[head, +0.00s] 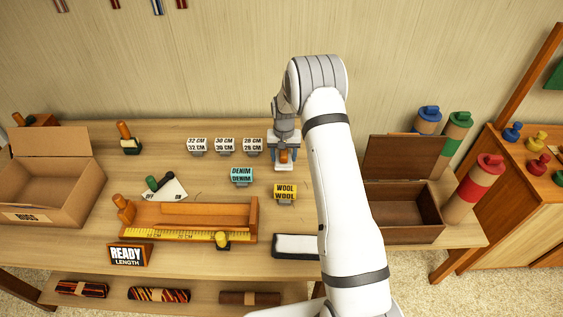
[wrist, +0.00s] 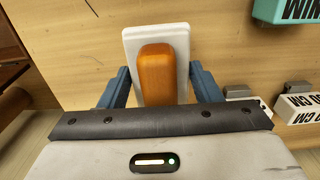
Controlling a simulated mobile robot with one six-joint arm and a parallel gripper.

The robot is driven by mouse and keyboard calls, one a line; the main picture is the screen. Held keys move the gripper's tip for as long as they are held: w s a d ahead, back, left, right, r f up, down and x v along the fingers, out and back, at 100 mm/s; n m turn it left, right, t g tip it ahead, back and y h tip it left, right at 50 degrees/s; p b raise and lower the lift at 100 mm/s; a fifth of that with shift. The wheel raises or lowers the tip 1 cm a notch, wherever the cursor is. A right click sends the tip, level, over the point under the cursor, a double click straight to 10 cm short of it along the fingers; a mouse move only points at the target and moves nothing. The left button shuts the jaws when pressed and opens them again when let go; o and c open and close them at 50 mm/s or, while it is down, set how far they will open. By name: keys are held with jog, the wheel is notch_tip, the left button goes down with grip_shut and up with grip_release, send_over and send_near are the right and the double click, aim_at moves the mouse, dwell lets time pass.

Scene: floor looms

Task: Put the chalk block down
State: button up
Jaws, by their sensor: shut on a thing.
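The chalk block (wrist: 156,38) is a white slab with an orange-brown wooden grip on it. My gripper (wrist: 158,88) has its blue fingers on either side of the block, shut on it. In the head view, my gripper (head: 283,160) is at the back of the table, just right of the row of white size blocks, and the chalk block's brown grip (head: 283,155) shows between the fingers. I cannot tell whether the block's underside touches the table.
White size blocks (head: 225,145), a teal DENIM block (head: 241,175) and a yellow WOOL block (head: 285,192) stand nearby. A white pad with dark edges (head: 296,245) lies at the front. An open brown box (head: 405,218) is right of my arm. A measuring tray (head: 185,235) sits front left.

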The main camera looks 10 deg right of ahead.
aim_at(284, 163)
notch_tip(284, 163, down, 4)
jog(key=shift+r+p, duration=0.15)
jog(key=shift+p, duration=0.3)
jog(key=shift+f, duration=0.25)
jog(key=shift+f, duration=0.1)
jog(key=shift+f+b, duration=0.2)
jog(key=shift+b, duration=0.1)
jog(key=o, duration=0.9)
jog(key=shift+r, duration=0.15)
